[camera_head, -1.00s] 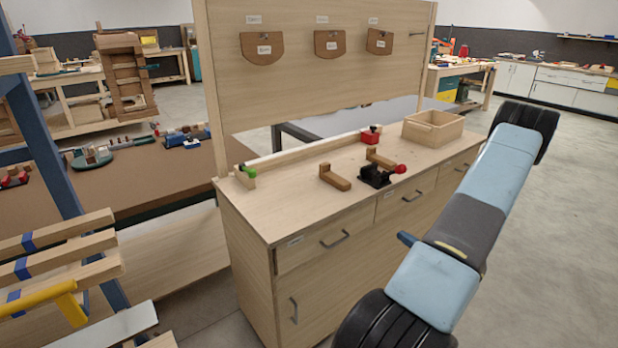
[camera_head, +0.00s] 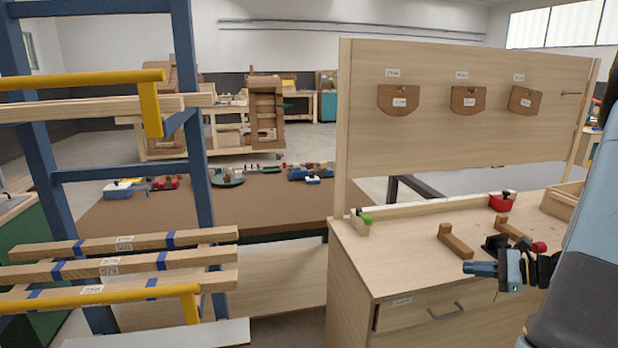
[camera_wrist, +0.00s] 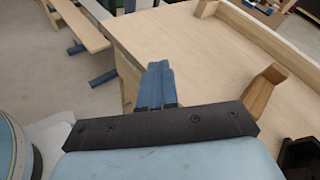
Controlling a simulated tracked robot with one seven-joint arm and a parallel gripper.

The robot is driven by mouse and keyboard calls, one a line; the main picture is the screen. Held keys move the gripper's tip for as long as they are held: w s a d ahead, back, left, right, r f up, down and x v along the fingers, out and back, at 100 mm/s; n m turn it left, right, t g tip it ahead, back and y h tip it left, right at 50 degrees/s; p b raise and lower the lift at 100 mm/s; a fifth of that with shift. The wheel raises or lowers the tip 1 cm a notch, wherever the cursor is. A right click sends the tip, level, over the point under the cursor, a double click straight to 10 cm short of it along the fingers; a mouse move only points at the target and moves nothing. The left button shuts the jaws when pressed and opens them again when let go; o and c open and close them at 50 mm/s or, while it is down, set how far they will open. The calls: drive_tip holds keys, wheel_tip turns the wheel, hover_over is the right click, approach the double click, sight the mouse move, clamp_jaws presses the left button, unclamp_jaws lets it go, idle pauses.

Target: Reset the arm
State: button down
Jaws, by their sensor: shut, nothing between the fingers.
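My gripper (camera_head: 481,268) shows at the right of the head view, in front of the wooden bench cabinet (camera_head: 348,262) and near its top's front edge. Its blue fingers point left and are closed together with nothing between them. My light blue arm fills the right edge of that view. In the wrist view my gripper (camera_wrist: 158,72) shows as blue fingers pressed together at the middle, over the near corner of the bench top. The gripper looks apart from the bench, though the exact gap cannot be told.
A wooden L-shaped block (camera_head: 455,241), a black clamp with a red knob (camera_head: 539,247), a red block (camera_head: 502,202) and a wooden box (camera_head: 565,203) stand on the bench. A blue rack (camera_head: 197,180) with wooden boards is at left. Open floor shows in the wrist view.

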drive_tip(key=s+a+r+n+g+h, duration=0.2)
drive_tip(key=s+a+r+n+g, duration=0.2)
drive_tip(key=a+r+n, duration=0.3)
drive_tip(key=s+a+r+n+g+h, duration=0.35)
drive_tip(key=a+r, duration=0.25)
drive_tip(key=a, duration=0.4)
drive_tip(key=s+a+r+n+t+h, duration=0.4)
drive_tip(key=s+r+n+h, duration=0.2)
drive_tip(key=s+r+n, duration=0.4)
drive_tip(key=shift+s, duration=1.15)
drive_tip(key=shift+a+t, duration=0.1)
drive_tip(key=shift+t, duration=0.15)
